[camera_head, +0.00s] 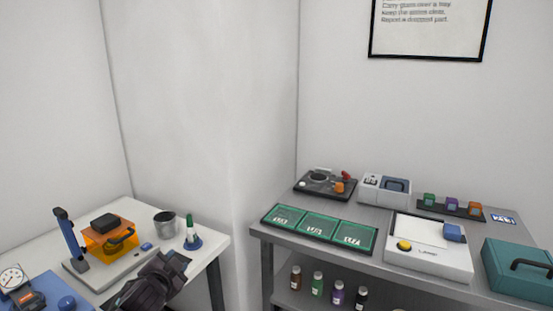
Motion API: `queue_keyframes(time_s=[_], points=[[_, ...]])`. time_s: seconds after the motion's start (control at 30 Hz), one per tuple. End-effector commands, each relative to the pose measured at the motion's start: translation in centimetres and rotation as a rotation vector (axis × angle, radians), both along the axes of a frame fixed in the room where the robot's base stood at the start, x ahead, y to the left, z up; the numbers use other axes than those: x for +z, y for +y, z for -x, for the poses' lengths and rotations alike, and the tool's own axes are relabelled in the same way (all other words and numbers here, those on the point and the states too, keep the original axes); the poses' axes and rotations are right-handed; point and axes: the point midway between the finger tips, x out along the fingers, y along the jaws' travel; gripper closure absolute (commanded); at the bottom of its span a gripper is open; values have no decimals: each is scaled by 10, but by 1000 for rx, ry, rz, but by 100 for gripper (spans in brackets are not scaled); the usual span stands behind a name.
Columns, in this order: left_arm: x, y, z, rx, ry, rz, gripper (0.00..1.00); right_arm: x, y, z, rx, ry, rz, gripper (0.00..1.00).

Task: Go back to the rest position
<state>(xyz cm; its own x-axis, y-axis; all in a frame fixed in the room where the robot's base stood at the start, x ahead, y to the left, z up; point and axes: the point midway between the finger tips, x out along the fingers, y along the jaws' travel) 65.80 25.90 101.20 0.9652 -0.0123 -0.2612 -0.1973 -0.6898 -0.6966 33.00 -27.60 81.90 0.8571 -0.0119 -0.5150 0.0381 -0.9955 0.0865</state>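My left gripper (176,264) is dark and comes in from the bottom left, in front of the white table's near edge. Its fingertips point up and to the right, and I cannot tell whether they are open or shut. No object shows in it. My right gripper is not in view. Close beyond the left gripper on the white table (212,247) are an instrument with an orange housing (95,242) and a blue upright lever (70,236).
A dial gauge (12,279) is at left. The grey bench (290,237) holds a green three-part tray (318,228), a white device (428,262) and a teal case (515,275).

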Motion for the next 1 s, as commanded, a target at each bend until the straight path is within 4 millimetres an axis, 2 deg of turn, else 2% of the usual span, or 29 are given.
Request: queue_keyframes(time_s=[0.13, 0.3, 0.6, 0.8, 0.9, 1.0], points=[[-29, -16, 43, -44, 3, 174, 62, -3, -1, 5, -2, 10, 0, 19], [-60, -21, 98, -39, 13, 364, 62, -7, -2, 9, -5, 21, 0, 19], [-118, -5, 203, 94, 82, 588, 62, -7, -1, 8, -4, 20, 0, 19], [-163, 11, 276, 227, 182, 643, 62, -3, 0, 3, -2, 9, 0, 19], [-181, 14, 304, 274, 228, 651, 62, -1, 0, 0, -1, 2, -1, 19], [-191, 16, 323, 299, 258, 654, 62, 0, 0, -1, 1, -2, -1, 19]])
